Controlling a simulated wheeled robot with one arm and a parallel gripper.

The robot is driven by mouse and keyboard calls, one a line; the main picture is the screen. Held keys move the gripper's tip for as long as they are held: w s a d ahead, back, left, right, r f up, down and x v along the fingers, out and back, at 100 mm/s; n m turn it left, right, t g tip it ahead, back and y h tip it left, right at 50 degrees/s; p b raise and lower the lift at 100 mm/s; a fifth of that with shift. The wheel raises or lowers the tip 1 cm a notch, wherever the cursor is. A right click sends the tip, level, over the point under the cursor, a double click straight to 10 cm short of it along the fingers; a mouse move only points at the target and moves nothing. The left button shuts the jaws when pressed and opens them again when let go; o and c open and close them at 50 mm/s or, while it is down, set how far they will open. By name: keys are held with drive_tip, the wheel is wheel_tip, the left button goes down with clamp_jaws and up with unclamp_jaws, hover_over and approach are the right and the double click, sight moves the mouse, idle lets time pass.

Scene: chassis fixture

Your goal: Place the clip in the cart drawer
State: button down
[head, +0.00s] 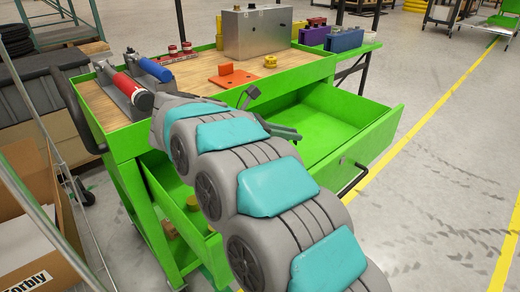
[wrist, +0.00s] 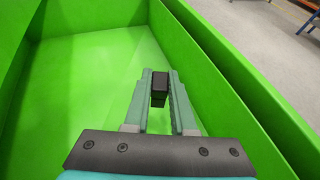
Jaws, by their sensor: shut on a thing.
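The green cart drawer (head: 335,118) is pulled open on the right side of the cart. In the wrist view its bare green floor (wrist: 90,85) and side walls surround my gripper (wrist: 159,98). My gripper is shut on a small black block-like thing, which I take as the clip (wrist: 159,82), held between the fingertips. In the head view my gripper (head: 285,132) is at the drawer's near left part, partly behind my arm. The clip cannot be clearly made out there. The height of the clip above the drawer floor is hard to tell.
The cart's wooden top (head: 105,98) holds a red cylinder (head: 132,90), a metal box (head: 257,32) and an orange bracket (head: 232,76). A lower drawer (head: 170,185) is also open, with small items in it. The upper drawer's visible floor is empty.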

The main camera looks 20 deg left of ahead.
drive_tip(key=f, duration=0.2)
drive_tip(key=s+a+f, duration=0.1)
drive_tip(key=f, duration=0.1)
drive_tip(key=f+p, duration=0.1)
drive_tip(key=f, duration=0.1)
drive_tip(key=shift+s+a+f, duration=0.1)
drive_tip(key=shift+s+a, duration=0.05)
drive_tip(key=shift+s, duration=0.2)
drive_tip(key=shift+f, duration=2.2)
drive_tip(key=shift+f, duration=0.15)
drive_tip(key=c, duration=0.7)
unclamp_jaws()
drive_tip(key=shift+c, duration=0.2)
